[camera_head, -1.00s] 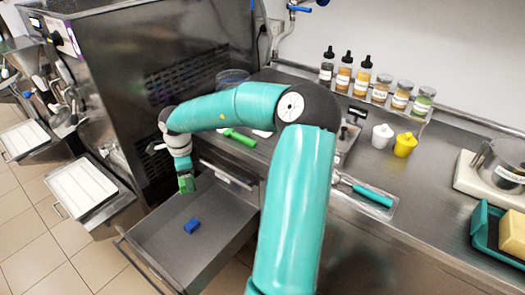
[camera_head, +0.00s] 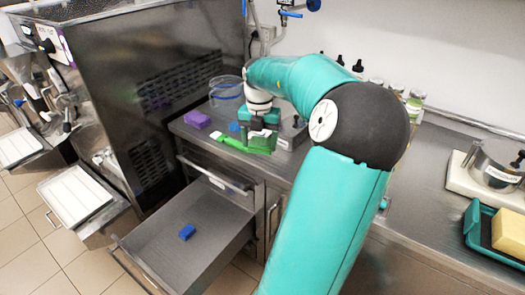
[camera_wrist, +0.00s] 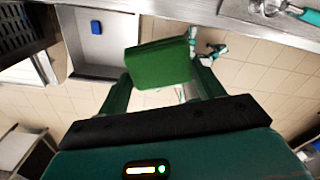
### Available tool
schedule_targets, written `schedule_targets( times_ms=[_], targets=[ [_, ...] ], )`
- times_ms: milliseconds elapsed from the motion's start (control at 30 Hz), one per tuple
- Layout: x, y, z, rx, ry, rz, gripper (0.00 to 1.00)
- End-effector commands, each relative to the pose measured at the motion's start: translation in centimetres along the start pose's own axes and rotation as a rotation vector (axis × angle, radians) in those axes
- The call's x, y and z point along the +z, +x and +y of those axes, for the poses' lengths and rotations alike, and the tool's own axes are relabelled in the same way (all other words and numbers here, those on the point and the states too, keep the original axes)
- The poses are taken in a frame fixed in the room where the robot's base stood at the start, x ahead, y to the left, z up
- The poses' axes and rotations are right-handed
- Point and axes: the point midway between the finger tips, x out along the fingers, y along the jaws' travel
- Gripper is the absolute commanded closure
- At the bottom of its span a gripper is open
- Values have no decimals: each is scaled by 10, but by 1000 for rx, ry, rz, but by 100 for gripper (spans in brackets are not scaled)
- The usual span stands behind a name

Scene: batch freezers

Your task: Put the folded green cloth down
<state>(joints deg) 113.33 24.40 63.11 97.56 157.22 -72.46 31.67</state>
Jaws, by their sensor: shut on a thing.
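My gripper (camera_head: 262,133) is over the left part of the steel counter in the head view. It is shut on the folded green cloth (camera_wrist: 160,62), a thick green block between my two fingers in the wrist view. In the head view the cloth (camera_head: 263,145) shows only partly below my fingers, close to a bright green-handled tool (camera_head: 233,144). I cannot tell whether the cloth touches the counter.
An open drawer (camera_head: 152,243) holds a blue block (camera_head: 187,232). A purple block (camera_head: 197,119) and a clear blue-rimmed bowl (camera_head: 226,90) are on the counter's left end. A pot (camera_head: 492,168) and a teal tray (camera_head: 478,228) stand right. My arm hides the middle counter.

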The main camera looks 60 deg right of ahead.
Motion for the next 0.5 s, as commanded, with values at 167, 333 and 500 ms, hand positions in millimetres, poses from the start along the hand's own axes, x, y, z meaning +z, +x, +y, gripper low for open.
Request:
schedule_targets(
  times_ms=[167, 333, 500],
  targets=[
    [32, 15, 7, 5, -6, 2, 61],
    [64, 30, 12, 5, -5, 2, 61],
    [90, 60, 16, 3, -5, 3, 61]
  ],
)
